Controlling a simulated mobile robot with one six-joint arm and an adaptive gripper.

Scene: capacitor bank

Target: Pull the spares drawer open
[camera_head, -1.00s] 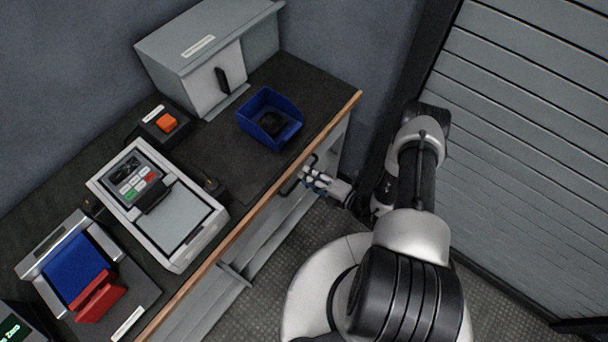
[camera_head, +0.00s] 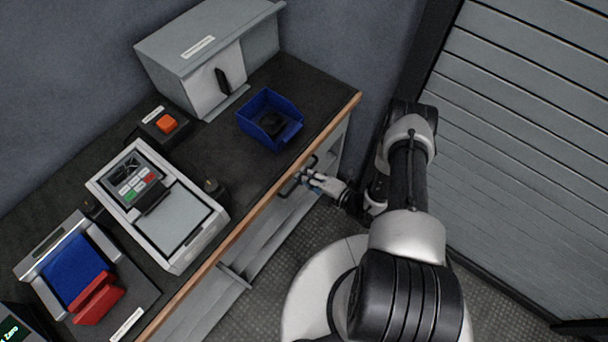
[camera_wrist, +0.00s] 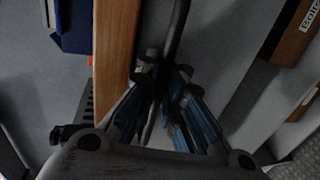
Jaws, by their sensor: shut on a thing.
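My gripper (camera_head: 306,179) is at the front of the bench, just below its wooden edge, near the right end. In the wrist view its fingers (camera_wrist: 160,105) are closed around a dark bar handle (camera_wrist: 178,30). The handle (camera_head: 318,163) also shows as a thin dark bar beside the fingers in the head view. The grey drawer front (camera_head: 291,217) lies under the bench edge, partly hidden by my gripper. I cannot read a label on it or tell whether a gap has opened.
A blue bin (camera_head: 290,137) with a dark object inside stands on the bench above my gripper. A second handle (camera_head: 234,277) is further left along the front. A grey cabinet (camera_head: 172,57) stands at the back. The floor (camera_head: 258,303) before the bench is clear left of my base.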

